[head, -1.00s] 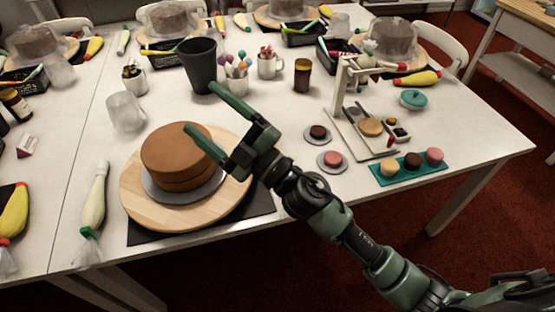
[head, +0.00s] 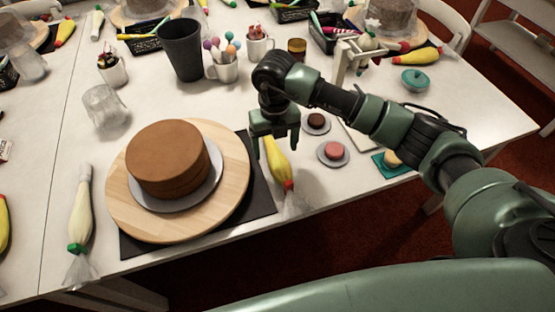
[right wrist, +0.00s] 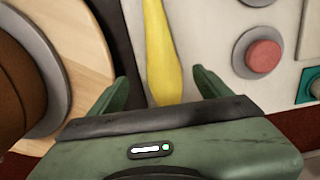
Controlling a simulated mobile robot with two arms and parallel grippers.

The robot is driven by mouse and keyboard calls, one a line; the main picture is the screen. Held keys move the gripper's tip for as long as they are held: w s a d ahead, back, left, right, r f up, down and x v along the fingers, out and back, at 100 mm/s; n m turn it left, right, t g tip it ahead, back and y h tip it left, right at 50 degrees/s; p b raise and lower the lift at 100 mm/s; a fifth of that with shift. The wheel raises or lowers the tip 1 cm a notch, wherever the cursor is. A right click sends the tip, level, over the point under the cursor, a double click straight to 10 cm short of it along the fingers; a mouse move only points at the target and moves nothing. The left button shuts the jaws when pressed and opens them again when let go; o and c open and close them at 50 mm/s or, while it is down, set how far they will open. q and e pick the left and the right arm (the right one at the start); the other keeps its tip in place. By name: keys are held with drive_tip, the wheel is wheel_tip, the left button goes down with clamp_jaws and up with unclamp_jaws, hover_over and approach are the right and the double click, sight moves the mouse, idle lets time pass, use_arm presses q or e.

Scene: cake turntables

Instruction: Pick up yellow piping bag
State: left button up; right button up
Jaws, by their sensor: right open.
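A yellow piping bag (head: 279,163) with a red band and a clear, crumpled end lies on the white table, just right of the dark mat. My right gripper (head: 275,153) is over its upper part and points down. In the right wrist view the yellow bag (right wrist: 162,50) runs between the two spread fingertips of my open right gripper (right wrist: 160,82), with a gap on either side. The bag's near part is hidden behind the gripper body there. My left gripper is not in view.
A brown cake (head: 167,158) on a wooden turntable (head: 232,180) stands close left of the bag. Small plates with a pink cake (head: 333,151) and a dark one (head: 316,121) are close right. A cream piping bag (head: 81,212) lies far left.

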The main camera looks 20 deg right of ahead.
sight(278, 158)
drive_tip(key=f, duration=0.3)
drive_tip(key=f+p, duration=0.1)
drive_tip(key=shift+s+d+f, duration=0.3)
drive_tip(key=shift+s, duration=0.05)
drive_tip(key=shift+f, duration=0.3)
drive_tip(key=c, duration=0.9)
drive_tip(key=shift+w, duration=0.1)
drive_tip(key=shift+r, duration=0.15)
wheel_tip(278, 158, up, 20)
drive_tip(key=b, duration=0.2)
